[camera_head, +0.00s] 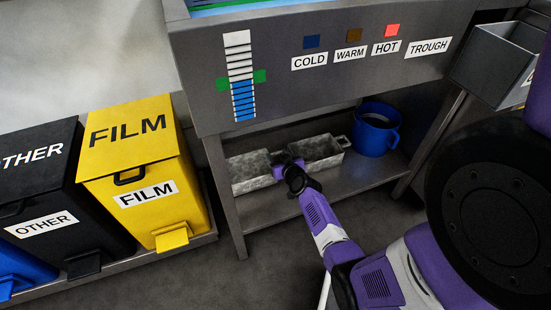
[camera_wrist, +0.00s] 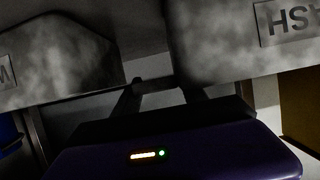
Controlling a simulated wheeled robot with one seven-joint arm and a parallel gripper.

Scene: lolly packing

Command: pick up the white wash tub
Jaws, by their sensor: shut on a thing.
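Two mottled grey-white tubs sit end to end on the low shelf under the trough unit. The left tub (camera_head: 250,182) shows at the right of the wrist view (camera_wrist: 215,45), where its cut-off, inverted label appears to be part of "WASH"; I take it as the wash tub. The other tub (camera_head: 320,160) shows at the left of the wrist view (camera_wrist: 60,60), its label mostly cut off. My gripper (camera_head: 291,166) is between their facing ends, shut on the wash tub, seemingly at its end handle. The exact grip is dark and partly hidden in the wrist view (camera_wrist: 160,88).
A blue bucket (camera_head: 372,133) stands on the shelf (camera_head: 262,212) right of the tubs. The trough unit (camera_head: 290,90) overhangs them, with a leg (camera_head: 222,185) at left. A yellow FILM bin (camera_head: 140,165) stands left of it. The floor in front is clear.

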